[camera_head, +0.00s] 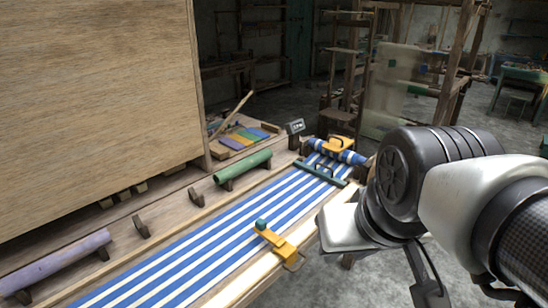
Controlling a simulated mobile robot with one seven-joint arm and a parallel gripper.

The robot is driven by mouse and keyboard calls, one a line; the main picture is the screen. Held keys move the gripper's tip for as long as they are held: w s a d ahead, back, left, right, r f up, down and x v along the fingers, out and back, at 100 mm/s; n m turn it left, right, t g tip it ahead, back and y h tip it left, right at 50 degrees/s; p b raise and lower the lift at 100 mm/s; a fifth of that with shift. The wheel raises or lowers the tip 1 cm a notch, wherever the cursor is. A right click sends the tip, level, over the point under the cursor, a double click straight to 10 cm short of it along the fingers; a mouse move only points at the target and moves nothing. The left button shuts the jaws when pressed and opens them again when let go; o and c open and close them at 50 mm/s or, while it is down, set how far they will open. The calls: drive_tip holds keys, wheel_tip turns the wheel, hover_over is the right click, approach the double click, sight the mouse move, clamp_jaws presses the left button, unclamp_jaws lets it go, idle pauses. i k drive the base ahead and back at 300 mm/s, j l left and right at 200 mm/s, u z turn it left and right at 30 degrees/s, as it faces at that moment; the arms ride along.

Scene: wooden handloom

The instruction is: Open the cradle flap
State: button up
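A yellow piece with a dark loop handle (340,143) sits over a blue-and-white striped roll (340,154) at the far end of the loom. It looks like the cradle flap, and it appears down over the roll. A second yellow bracket with a teal knob (275,240) lies across the near edge of the striped cloth (215,235). My arm enters from the right. A dark finger-like part of my gripper (429,288) hangs at the lower right, apart from both yellow pieces. Its fingertips are not clearly shown.
A green roller (243,170) and a purple roller (55,262) rest on dark supports along the loom's left rail. A large wooden panel (95,100) stands at the left. A dark green bar (320,174) crosses the cloth. Grey floor lies right of the loom.

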sight(338, 144)
drive_tip(key=i+l, duration=0.3)
drive_tip(key=i+l+u, duration=0.1)
drive_tip(key=i+l, duration=0.2)
drive_tip(key=l, duration=0.15)
drive_tip(key=i+l, duration=0.5)
drive_tip(key=l, duration=0.25)
drive_tip(key=i+l+u, duration=0.1)
drive_tip(key=i+l, duration=0.45)
drive_tip(key=l, duration=0.25)
drive_tip(key=i+l+u, duration=0.1)
drive_tip(key=i+l, duration=0.2)
drive_tip(key=l, duration=0.15)
